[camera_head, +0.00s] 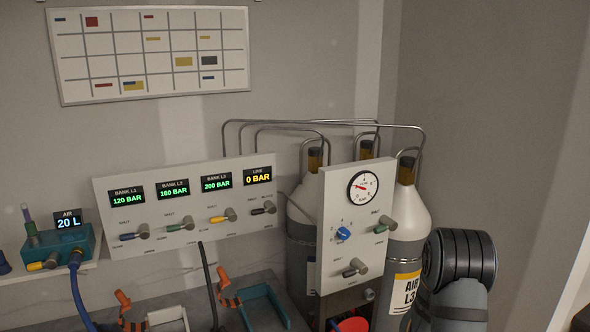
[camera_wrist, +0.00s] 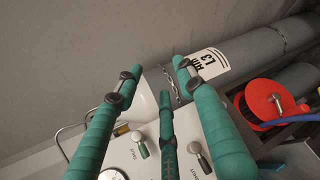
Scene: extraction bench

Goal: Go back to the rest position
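My gripper (camera_wrist: 158,72) shows in the wrist view with its green, ribbed fingers spread wide. Nothing is held between the fingers. It points at the wall and the grey cylinder labelled AIR L3 (camera_wrist: 235,55), with the white valve panel (camera_wrist: 190,122) below and behind the fingers. Whether a finger touches the panel or cylinder I cannot tell. In the head view only a dark part of my arm shows at the lower right, in front of the cylinder's side; the gripper itself is out of sight there.
A gauge panel (camera_head: 328,248) stands before several cylinders. The display panel (camera_head: 150,235) reads 120, 160, 200 and, for the line, 0 BAR. A teal box (camera_head: 84,238) reads AIR 20 L. A red reel (camera_wrist: 265,97) sits at right. Bent pipes (camera_head: 290,122) run above the cylinders.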

